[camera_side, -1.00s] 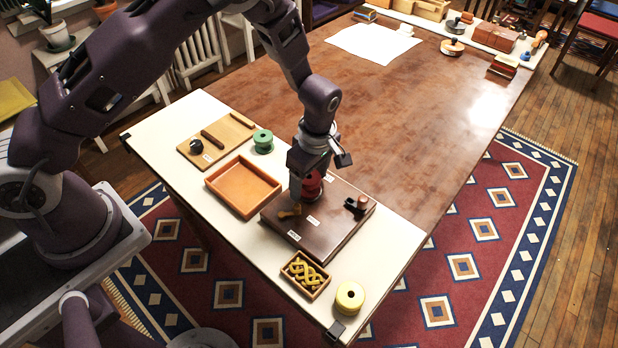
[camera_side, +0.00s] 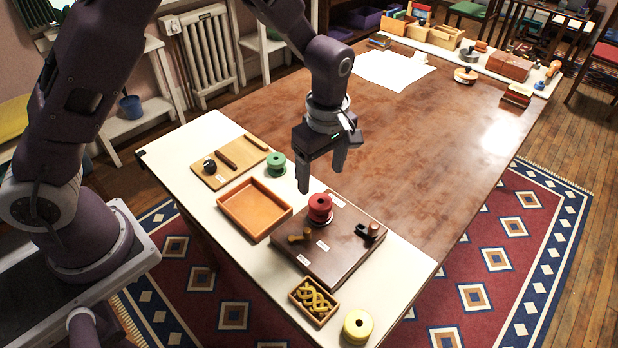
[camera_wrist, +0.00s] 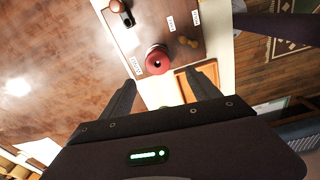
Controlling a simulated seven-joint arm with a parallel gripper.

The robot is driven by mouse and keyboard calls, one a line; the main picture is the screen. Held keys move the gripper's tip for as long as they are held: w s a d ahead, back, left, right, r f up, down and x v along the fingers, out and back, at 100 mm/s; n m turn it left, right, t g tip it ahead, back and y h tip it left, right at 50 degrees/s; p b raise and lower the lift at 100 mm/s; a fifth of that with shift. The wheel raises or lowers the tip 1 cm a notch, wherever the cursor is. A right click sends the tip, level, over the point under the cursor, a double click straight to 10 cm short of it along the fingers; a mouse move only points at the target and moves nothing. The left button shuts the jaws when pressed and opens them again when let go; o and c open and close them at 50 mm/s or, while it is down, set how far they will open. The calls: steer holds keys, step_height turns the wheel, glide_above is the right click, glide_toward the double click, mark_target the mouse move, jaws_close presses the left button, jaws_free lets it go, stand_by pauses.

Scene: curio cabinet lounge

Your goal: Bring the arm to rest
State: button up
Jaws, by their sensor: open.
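My gripper (camera_side: 321,180) is open and empty. It hangs above the table, higher than the dark wooden board (camera_side: 340,252) and a little behind it in the side view. A dark knob piece (camera_side: 370,232) and a small tan wooden piece (camera_side: 299,237) are also on the board.
An empty orange tray (camera_side: 226,222), a light board (camera_side: 206,180) with dark pieces, and a green spool (camera_side: 276,164) are on the left. The brown table middle (camera_side: 420,130) is clear.

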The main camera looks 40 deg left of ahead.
steer(key=s+a+r+m+t+h, duration=0.15)
steer(key=s+r+m, duration=0.3)
steer(key=r, duration=0.45)
steer(key=s+a+r+m+t, duration=0.1)
steer(key=s+a+r+m, duration=0.15)
steer(key=s+r, duration=0.4)
steer(key=s+a+r+m+t, duration=0.1)
steer(key=s+r+m, duration=0.1)
steer(key=s+m, duration=0.2)
steer(key=s+a+r+m+t, duration=0.2)
steer(key=s+m, duration=0.3)
steer(key=s, duration=0.4)
steer(key=shift+a+r+m+y, duration=0.2)
steer(key=shift+r+m+y, duration=0.15)
steer(key=shift+r, duration=0.3)
